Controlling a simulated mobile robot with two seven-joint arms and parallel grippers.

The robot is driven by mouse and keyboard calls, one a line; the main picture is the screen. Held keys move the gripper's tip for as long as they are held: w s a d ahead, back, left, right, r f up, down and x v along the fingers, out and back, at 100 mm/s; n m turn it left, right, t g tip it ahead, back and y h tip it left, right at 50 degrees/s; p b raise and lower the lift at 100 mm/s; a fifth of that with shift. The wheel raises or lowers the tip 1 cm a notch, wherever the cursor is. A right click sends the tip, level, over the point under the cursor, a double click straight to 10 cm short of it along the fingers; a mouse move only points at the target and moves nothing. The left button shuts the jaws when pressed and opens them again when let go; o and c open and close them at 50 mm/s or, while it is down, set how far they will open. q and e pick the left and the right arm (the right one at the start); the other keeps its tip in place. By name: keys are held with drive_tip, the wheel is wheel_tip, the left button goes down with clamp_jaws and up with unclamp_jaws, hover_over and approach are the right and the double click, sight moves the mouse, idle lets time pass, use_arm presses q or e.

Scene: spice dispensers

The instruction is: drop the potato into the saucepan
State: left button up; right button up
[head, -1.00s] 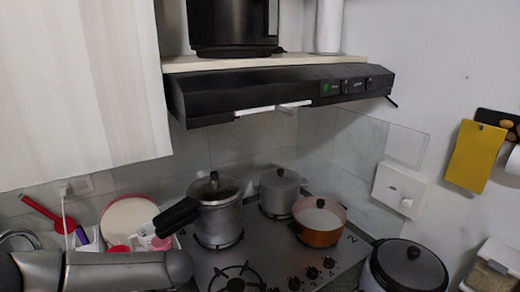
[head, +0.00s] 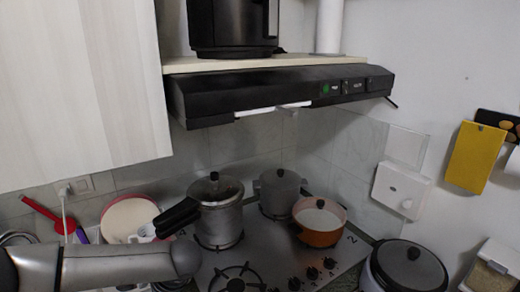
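A lidded metal pressure cooker (head: 219,220) with a long black handle stands left of both. I see no potato. My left arm comes in low from the left, in front of the dish rack, and its gripper does not show. My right arm and gripper are out of view.
The stove (head: 269,264) has a bare front burner (head: 235,283). A black-lidded cooker (head: 405,268) stands at the lower right. The range hood (head: 285,92) overhangs the stove. Dishes, including a round red-rimmed plate (head: 126,217), stand at the left behind my arm.

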use_arm(q)
drive_tip(key=v, duration=1.1)
drive_tip(key=s+d+f+n+h, duration=0.1)
drive_tip(key=s+d+f+h, duration=0.25)
drive_tip(key=d, duration=0.25)
drive_tip(key=s+d+f+t+h, duration=0.1)
drive_tip(key=s+d+f+h, duration=0.15)
drive_tip(key=s+d, duration=0.3)
drive_tip(key=s+d+f+n+h, duration=0.1)
drive_tip(key=s+d+f+h, duration=0.2)
drive_tip(key=d, duration=0.4)
drive_tip(key=s+a+f+n+y, duration=0.1)
drive_tip(key=s+a+n, duration=0.35)
drive_tip(key=a, duration=0.35)
drive_tip(key=s+a+f+n+y, duration=0.1)
drive_tip(key=s+a+f+n, duration=0.15)
drive_tip(key=s+a, duration=0.4)
wheel_tip(320, 180, down, 30)
drive_tip(key=a+b, duration=0.1)
drive_tip(key=b, duration=0.9)
drive_tip(key=s+a+f+g+b, duration=0.1)
drive_tip(key=s+f+b, duration=0.3)
drive_tip(key=s+f, duration=0.4)
drive_tip(key=s+a+f+b, duration=0.2)
drive_tip(key=s+f+b, duration=0.2)
drive_tip(key=f, duration=1.1)
drive_tip(key=s, duration=0.3)
drive_tip(key=shift+s+f+g+y+b, duration=0.2)
drive_tip(key=shift+s+g+y+b, duration=0.1)
drive_tip(key=shift+s+g+b, duration=0.1)
